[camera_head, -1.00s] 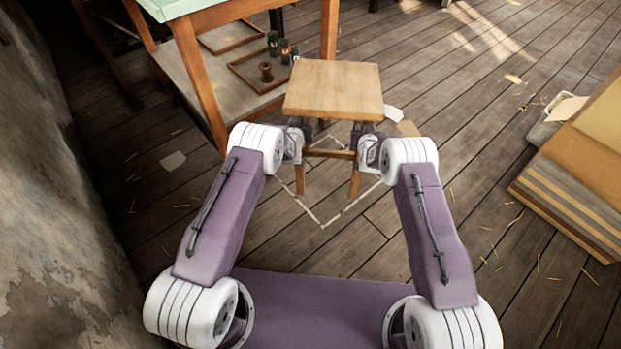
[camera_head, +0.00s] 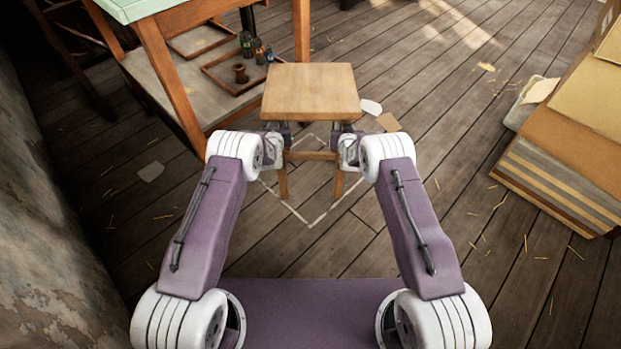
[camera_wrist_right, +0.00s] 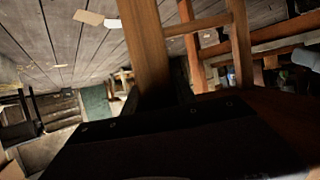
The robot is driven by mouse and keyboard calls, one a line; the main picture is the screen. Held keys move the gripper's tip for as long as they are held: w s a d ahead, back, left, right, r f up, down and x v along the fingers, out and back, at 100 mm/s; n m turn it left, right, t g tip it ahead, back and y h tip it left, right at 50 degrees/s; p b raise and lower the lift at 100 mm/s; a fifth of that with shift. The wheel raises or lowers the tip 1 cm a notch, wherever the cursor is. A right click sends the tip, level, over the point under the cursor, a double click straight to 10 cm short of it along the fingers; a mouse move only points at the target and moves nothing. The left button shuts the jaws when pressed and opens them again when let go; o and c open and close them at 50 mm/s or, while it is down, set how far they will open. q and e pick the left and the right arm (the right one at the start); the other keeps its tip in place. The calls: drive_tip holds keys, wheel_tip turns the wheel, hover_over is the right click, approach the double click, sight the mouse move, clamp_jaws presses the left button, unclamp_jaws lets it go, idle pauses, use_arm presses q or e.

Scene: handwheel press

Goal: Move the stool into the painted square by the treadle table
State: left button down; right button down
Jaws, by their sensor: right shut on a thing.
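The wooden stool (camera_head: 310,92) stands upright in front of my arms in the head view, with its seat level. The painted square (camera_head: 326,211) is a pale outline on the floor around the stool's front legs, whose feet appear just inside its near corner. The rear feet are hidden. My right gripper (camera_head: 342,132) is under the right seat edge, shut on the stool; in the right wrist view a stool leg (camera_wrist_right: 143,45) rises by the jaw (camera_wrist_right: 170,105). My left gripper (camera_head: 282,133) is under the left seat edge at the left leg; its fingers are hidden.
The treadle table (camera_head: 168,75) stands behind and left of the stool, with small bottles (camera_head: 257,50) on its lower shelf. A stack of boards or boxes (camera_head: 570,150) is at the right. A plaster wall (camera_head: 45,220) runs along the left.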

use_arm(q)
drive_tip(key=shift+w+f+b, duration=0.15)
drive_tip(key=shift+f+b, duration=0.1)
drive_tip(key=shift+b, duration=0.05)
use_arm(e)
drive_tip(key=shift+w+f, duration=0.15)
drive_tip(key=shift+f, duration=0.1)
use_arm(q)
drive_tip(key=c, duration=1.2)
unclamp_jaws()
drive_tip(key=shift+f, duration=0.15)
drive_tip(key=shift+c, duration=0.2)
use_arm(e)
drive_tip(key=c, duration=1.2)
unclamp_jaws()
drive_tip(key=shift+f, duration=0.15)
drive_tip(key=shift+c, duration=0.2)
use_arm(q)
drive_tip(key=shift+o, duration=1.1)
drive_tip(key=shift+s, duration=0.2)
use_arm(e)
drive_tip(key=shift+o, duration=1.1)
drive_tip(key=shift+s, duration=0.2)
use_arm(q)
drive_tip(key=shift+w, duration=0.1)
drive_tip(key=o, duration=0.8)
drive_tip(key=shift+r, duration=0.2)
